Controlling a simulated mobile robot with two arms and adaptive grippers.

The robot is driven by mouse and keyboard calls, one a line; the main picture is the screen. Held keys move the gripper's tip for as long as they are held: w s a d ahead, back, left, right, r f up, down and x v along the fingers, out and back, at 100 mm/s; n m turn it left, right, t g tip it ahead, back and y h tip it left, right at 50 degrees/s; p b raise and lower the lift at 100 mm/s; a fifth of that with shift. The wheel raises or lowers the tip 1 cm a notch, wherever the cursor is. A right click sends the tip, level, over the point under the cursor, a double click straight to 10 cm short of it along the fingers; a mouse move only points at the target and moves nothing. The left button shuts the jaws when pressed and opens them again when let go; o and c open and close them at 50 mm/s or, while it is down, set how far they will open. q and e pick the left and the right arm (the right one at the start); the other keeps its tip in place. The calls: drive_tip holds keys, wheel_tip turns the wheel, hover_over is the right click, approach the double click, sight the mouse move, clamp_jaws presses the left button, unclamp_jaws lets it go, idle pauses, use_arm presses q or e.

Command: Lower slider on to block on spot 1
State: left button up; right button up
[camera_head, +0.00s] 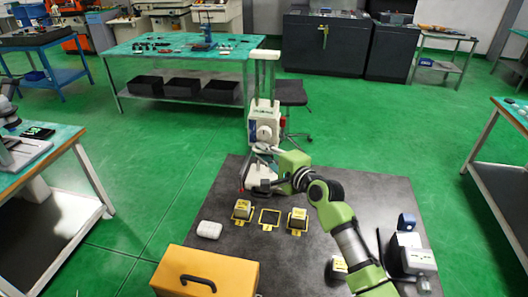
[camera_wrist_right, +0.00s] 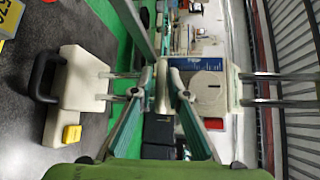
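The slider (camera_head: 264,128) is a white, boxy head on a pale upright column, raised above the pale base of the device (camera_head: 258,176). In the right wrist view the slider (camera_wrist_right: 207,88) stands right of my fingertips. My right gripper (camera_head: 262,152) is between slider and base, its fingertips (camera_wrist_right: 165,78) close together by a narrow pale part. Whether they grip it is unclear. Three yellow-framed spots lie in front. Blocks sit on the left spot (camera_head: 242,211) and right spot (camera_head: 298,221); the middle one (camera_head: 269,218) is empty. Spot numbers are unreadable. My left gripper is out of view.
The dark table (camera_head: 205,255) also carries a small white box (camera_head: 209,230), an orange case (camera_head: 207,272) with a black handle, and white equipment (camera_head: 410,255) at right. A green-topped bench (camera_head: 180,48) and a stool (camera_head: 291,92) stand behind. Floor around is open.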

clamp_jaws()
wheel_tip(320, 180, down, 6)
drive_tip(key=b, duration=0.4)
drive_tip(key=shift+s+f, duration=0.1)
drive_tip(key=shift+f, duration=0.1)
unclamp_jaws()
drive_tip(key=shift+s, duration=0.1)
